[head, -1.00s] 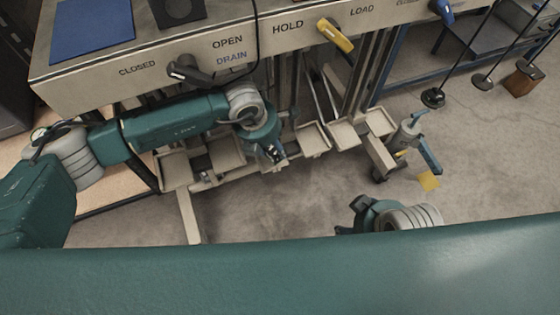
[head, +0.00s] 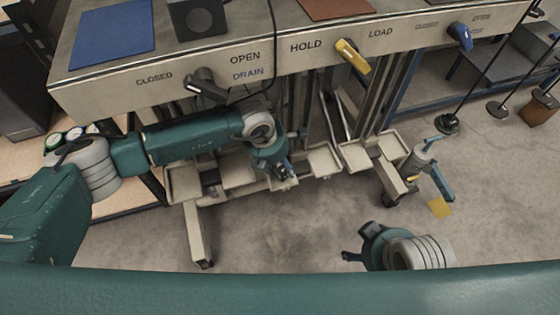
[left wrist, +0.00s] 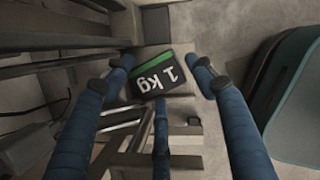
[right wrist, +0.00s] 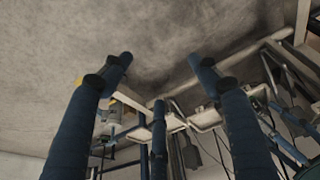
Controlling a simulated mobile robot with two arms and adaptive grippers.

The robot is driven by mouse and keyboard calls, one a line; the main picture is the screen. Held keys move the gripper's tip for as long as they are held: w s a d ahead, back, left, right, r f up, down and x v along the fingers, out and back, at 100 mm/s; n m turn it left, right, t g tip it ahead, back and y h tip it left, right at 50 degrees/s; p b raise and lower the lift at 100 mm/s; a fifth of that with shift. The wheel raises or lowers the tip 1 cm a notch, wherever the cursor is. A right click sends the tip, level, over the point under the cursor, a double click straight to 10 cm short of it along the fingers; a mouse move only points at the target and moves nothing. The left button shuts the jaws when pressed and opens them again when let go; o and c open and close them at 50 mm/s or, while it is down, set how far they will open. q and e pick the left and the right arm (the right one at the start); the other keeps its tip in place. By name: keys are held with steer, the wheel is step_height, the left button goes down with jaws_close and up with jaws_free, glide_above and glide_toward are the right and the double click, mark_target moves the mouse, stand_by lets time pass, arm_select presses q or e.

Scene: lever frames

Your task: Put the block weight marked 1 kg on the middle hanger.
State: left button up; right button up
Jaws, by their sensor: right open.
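The block weight (left wrist: 161,75) is dark with a green stripe and a white "1 kg" marking in the left wrist view. My left gripper (head: 287,173) points down among beige trays. Its fingers are open, with the block between and just beyond the tips; I cannot tell whether they touch it. In the head view the gripper hides the block. Thin black rods with disc feet, apparently the hangers, stand at the right; the middle one (head: 497,109) has a bare disc, as has the left one (head: 447,124). My right gripper (right wrist: 162,62) is open and empty, facing the floor.
A brown block (head: 541,106) is at the foot of the rightmost rod. A beige panel (head: 110,88) with grey, yellow and blue levers overhangs the trays (head: 356,158). A grey device with a blue lever (head: 442,180) stands right of the trays.

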arm_select(q)
steer(key=p+v, duration=0.1)
steer(key=v, duration=0.6)
steer(key=shift+r+p, duration=0.3)
arm_select(e)
steer(key=shift+w, duration=0.25)
